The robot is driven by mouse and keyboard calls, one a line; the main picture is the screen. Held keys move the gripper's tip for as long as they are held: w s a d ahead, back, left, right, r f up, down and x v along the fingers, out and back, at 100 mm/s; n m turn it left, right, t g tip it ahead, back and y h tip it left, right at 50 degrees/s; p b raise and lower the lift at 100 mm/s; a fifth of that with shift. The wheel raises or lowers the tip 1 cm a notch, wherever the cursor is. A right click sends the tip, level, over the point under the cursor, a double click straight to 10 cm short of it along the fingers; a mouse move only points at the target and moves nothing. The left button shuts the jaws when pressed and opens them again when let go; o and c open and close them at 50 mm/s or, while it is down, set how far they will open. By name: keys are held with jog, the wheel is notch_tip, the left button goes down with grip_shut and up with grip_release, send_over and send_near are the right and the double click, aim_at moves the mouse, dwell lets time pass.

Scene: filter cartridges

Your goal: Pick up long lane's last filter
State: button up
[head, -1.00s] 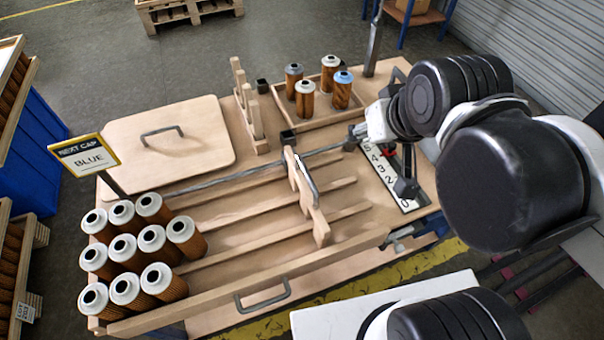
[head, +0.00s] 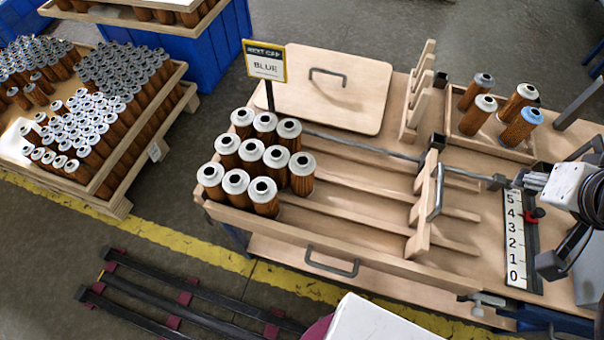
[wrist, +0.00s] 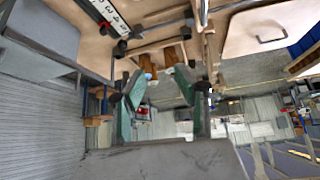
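Filters with brown pleated bodies and pale caps stand in three lanes at the left of the workbench (head: 330,215). The middle lane is longest, with several filters; its rightmost filter (head: 302,175) stands farther right than the others. The front lane's right end filter (head: 263,197) and the back lane's right end filter (head: 289,134) stand beside it. My gripper (wrist: 158,76) shows in the wrist view, its greenish fingers apart and nothing between them. It is away from the lanes; in the head view my arm is mostly cut off at the right edge.
A wooden gate (head: 424,215) with a handle crosses the lanes' right part. A small tray (head: 497,148) holds several filters, one blue-capped. A sign (head: 265,62) reads "NEXT CAP BLUE". A numbered scale (head: 516,240) lies at right. The lanes between filters and gate are clear.

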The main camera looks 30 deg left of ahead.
dwell(0.4)
jog(key=o, duration=1)
